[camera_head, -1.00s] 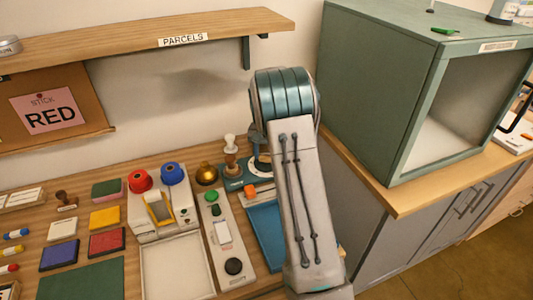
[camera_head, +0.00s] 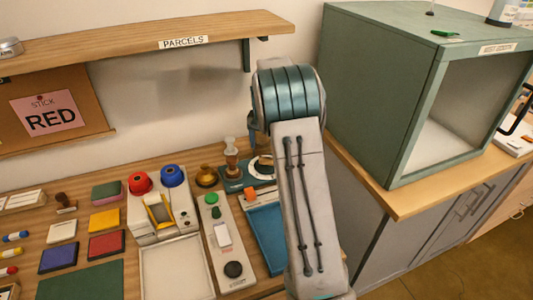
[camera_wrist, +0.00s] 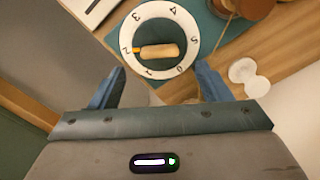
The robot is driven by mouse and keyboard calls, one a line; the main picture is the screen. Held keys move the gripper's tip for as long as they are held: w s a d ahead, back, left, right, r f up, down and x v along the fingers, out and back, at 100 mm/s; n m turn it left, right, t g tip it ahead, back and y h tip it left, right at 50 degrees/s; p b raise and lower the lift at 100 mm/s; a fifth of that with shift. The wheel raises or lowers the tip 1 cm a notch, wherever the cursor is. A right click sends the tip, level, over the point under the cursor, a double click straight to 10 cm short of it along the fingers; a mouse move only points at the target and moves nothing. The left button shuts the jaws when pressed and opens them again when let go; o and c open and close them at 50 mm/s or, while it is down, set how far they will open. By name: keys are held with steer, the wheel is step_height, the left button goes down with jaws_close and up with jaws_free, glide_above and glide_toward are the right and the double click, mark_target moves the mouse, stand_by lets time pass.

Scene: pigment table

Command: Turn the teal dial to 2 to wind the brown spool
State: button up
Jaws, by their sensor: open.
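The dial (camera_wrist: 187,60) is a white numbered ring on a teal base, with a tan handle (camera_wrist: 160,50) across its middle. The handle's orange tip points left at the mark that looks like 2. In the head view the dial (camera_head: 262,168) is partly hidden by my arm. The brown spool (camera_head: 231,158) stands upright left of it; a brown round part also shows at the top of the wrist view (camera_wrist: 252,8). My gripper (camera_wrist: 160,70) is open, its blue fingers spread on the near side of the handle, apart from it.
A brass bell (camera_head: 207,176) and a panel with green and black buttons (camera_head: 230,240) stand left of the dial. A blue tray (camera_head: 266,235) lies in front of it. A green cabinet (camera_head: 385,90) stands to the right. A shelf (camera_head: 130,42) hangs above.

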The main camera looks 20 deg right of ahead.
step_height(320, 180, up, 8)
steer(key=shift+r, duration=0.2)
stand_by(0.6)
